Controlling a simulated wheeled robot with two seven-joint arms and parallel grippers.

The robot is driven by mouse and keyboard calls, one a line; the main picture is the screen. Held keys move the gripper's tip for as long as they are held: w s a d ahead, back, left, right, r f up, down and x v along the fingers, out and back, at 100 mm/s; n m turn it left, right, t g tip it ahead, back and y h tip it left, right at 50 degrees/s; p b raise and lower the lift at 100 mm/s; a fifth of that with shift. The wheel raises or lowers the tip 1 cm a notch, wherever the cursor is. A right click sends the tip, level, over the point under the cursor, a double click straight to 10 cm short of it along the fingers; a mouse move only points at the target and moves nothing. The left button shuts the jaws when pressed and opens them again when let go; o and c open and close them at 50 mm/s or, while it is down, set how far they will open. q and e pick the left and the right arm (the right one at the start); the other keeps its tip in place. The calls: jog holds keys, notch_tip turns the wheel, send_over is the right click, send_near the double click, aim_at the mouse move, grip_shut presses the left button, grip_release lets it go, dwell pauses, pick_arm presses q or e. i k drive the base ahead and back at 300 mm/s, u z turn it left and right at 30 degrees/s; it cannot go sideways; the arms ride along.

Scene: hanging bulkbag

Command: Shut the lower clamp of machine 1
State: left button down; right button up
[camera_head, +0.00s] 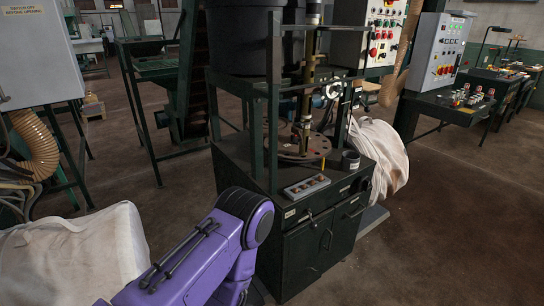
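A dark green machine (318,240) stands in the middle, with a cabinet base and an open frame above it. I cannot read a number on it, so I cannot tell if it is machine 1. A vertical brass-coloured tube (308,85) runs down inside the frame to a round plate (300,148). A small pale round fitting (332,91) sits beside the tube. I cannot tell whether it is the lower clamp, or whether any clamp is open or shut. My purple arm comes in at the lower left, in front of the cabinet. Neither gripper shows.
A white bulk bag (75,262) lies at lower left, and another (378,150) is behind the machine. Control boxes (438,50) stand at the back right. Floor at right is clear.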

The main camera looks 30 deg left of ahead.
aim_at(295, 141)
jog(key=k, duration=0.45)
jog(key=u, duration=0.75)
jog(key=i, duration=1.65)
jog(key=k, duration=1)
jog(key=z, duration=1.75)
jog(key=i, duration=1.05)
jog(key=u, duration=0.4)
